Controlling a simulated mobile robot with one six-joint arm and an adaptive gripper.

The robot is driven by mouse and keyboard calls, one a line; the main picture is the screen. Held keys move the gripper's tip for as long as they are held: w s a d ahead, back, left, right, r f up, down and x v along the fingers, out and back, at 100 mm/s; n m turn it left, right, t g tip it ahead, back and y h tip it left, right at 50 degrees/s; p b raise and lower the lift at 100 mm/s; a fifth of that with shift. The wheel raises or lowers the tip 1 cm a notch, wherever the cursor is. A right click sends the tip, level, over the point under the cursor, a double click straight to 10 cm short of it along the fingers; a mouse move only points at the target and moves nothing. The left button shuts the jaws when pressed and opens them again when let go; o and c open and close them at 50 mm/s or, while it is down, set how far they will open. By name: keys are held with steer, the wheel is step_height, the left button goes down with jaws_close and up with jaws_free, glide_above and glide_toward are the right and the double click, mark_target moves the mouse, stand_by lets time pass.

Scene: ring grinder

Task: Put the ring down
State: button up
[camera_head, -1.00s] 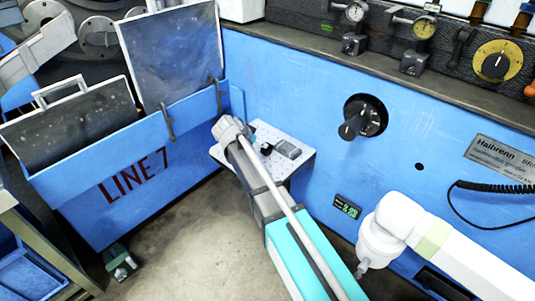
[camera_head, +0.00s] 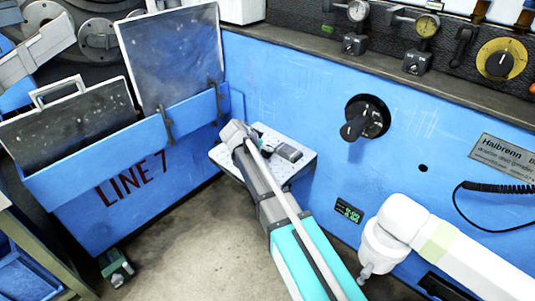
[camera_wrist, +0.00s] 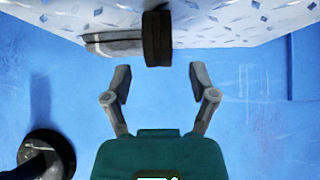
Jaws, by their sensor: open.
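My gripper (camera_wrist: 160,82) is open with nothing between its fingers; in the head view it is at the small white shelf (camera_head: 222,155) on the blue machine, partly hidden by my arm. In the wrist view the patterned shelf (camera_wrist: 225,15) runs along the top. A dark upright band (camera_wrist: 157,38) stands on it just beyond my fingertips, apart from them. I cannot tell for sure whether this is the ring. A grey rounded object (camera_wrist: 112,42) lies beside it, and a grey and black object (camera_head: 288,151) shows on the shelf in the head view.
A black knob (camera_head: 366,118) juts from the machine front, right of the shelf. A blue bin (camera_head: 75,185) marked LINE 7 with dark panels stands left. A white jointed arm part (camera_head: 415,235) is at lower right. Bare floor (camera_head: 190,250) lies below the shelf.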

mark_target(269, 154)
steer(key=shift+b+x, duration=1.3)
steer(key=shift+x, duration=0.85)
jaws_close()
